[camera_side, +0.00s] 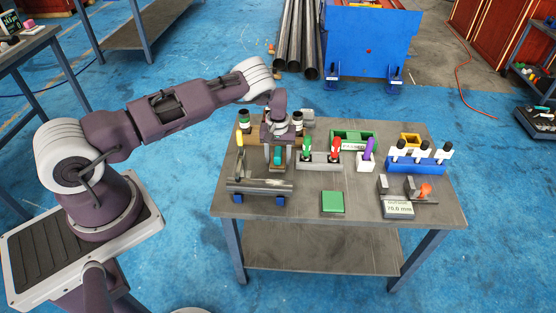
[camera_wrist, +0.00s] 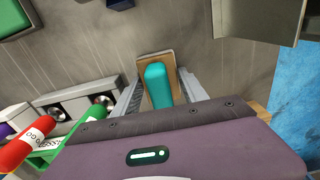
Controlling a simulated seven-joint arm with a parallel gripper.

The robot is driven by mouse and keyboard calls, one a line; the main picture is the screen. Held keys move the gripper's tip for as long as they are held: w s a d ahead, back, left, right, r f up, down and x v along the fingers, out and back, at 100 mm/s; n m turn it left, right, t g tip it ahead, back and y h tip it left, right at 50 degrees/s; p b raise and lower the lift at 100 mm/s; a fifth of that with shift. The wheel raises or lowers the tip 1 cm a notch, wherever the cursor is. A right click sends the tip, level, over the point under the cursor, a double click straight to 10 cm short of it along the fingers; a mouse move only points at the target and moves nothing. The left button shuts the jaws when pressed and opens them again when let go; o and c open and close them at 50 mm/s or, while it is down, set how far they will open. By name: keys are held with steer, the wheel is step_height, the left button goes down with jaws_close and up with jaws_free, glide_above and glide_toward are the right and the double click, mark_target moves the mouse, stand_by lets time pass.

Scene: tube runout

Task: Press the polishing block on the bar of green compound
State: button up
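The polishing block, a teal grip on a tan base, stands on the table at the left and shows between my fingers in the side view (camera_side: 278,157) and the wrist view (camera_wrist: 158,85). My gripper (camera_side: 279,160) points down over it, and its two fingers straddle the teal grip in the wrist view (camera_wrist: 163,82). A narrow gap seems to show beside the grip, so the fingers look open. The green compound bar (camera_side: 333,202) lies flat near the table's front middle, apart from the gripper. A green corner of it shows at top left in the wrist view (camera_wrist: 12,18).
A metal tube (camera_side: 258,187) lies on blue supports in front of my gripper. A grey rack (camera_side: 319,163) with green and red markers stands to the right. Bare tabletop surrounds the green bar.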

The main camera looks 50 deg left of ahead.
mark_target(278, 151)
steer(key=c, duration=0.4)
steer(key=shift+r, duration=0.1)
steer(key=shift+c, duration=0.2)
step_height(278, 151, up, 10)
steer(key=shift+f, duration=0.1)
steer(key=o, duration=0.6)
steer(key=c, duration=0.6)
